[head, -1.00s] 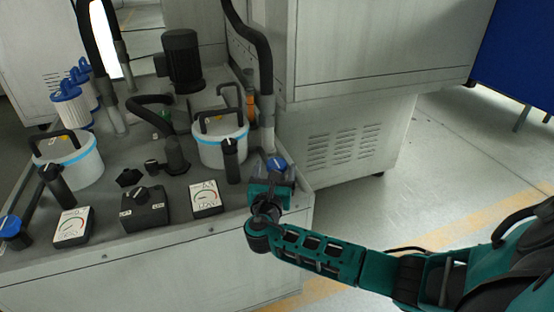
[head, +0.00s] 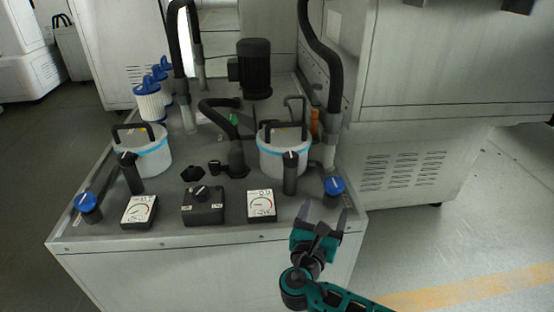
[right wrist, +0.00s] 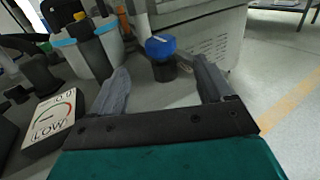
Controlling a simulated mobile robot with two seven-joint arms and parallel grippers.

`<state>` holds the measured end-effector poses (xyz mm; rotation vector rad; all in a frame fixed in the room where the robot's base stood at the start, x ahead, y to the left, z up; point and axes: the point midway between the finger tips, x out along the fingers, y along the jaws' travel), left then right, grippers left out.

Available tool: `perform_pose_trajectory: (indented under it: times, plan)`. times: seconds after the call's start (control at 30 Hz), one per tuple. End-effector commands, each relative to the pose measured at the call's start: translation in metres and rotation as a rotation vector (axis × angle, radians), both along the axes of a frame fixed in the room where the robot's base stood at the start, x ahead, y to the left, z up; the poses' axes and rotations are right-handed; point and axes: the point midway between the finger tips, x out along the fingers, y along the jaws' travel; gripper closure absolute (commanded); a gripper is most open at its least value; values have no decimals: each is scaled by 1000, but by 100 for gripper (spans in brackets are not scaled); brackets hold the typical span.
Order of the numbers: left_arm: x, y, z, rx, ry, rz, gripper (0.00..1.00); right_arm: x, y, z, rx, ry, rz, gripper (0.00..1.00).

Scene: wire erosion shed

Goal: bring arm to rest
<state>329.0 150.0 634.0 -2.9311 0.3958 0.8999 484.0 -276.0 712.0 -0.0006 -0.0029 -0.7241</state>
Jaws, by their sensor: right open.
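My right gripper (head: 323,212) is open and empty at the front right corner of the grey machine top (head: 222,222). In the right wrist view its two fingers (right wrist: 165,85) stand wide apart. A blue-capped knob (head: 334,187) is just beyond the fingertips; in the right wrist view the blue knob (right wrist: 160,47) shows between and past them, with no visible contact. The right arm (head: 335,298) comes in from the bottom. My left gripper is not in the picture.
A gauge (head: 261,206) stands left of the gripper, beside a black switch box (head: 203,205). White canisters (head: 284,158) with black handles, hoses and a motor (head: 253,68) stand behind. A white cabinet (head: 440,60) rises at the right. Floor (head: 480,235) right of the machine is clear.

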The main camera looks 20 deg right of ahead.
Motion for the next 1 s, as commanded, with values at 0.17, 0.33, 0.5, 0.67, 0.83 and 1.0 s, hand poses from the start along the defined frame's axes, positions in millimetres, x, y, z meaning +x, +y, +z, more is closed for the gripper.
perform_pose_trajectory:
  times: [0.17, 0.33, 0.5, 0.67, 0.83, 1.0]
  plan:
    - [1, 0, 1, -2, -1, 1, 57, -6, 0, -5, 74, -10, -14, 20]
    - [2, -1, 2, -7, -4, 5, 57, -52, 3, -36, 564, -84, -158, 20]
    - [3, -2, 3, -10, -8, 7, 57, -126, 19, -64, 1244, -245, -510, 20]
    - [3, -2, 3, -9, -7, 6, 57, -176, 37, -63, 1647, -391, -838, 20]
    - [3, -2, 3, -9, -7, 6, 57, -213, 53, -50, 1901, -511, -1124, 20]
    - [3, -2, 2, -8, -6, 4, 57, -242, 67, -31, 2071, -613, -1384, 20]
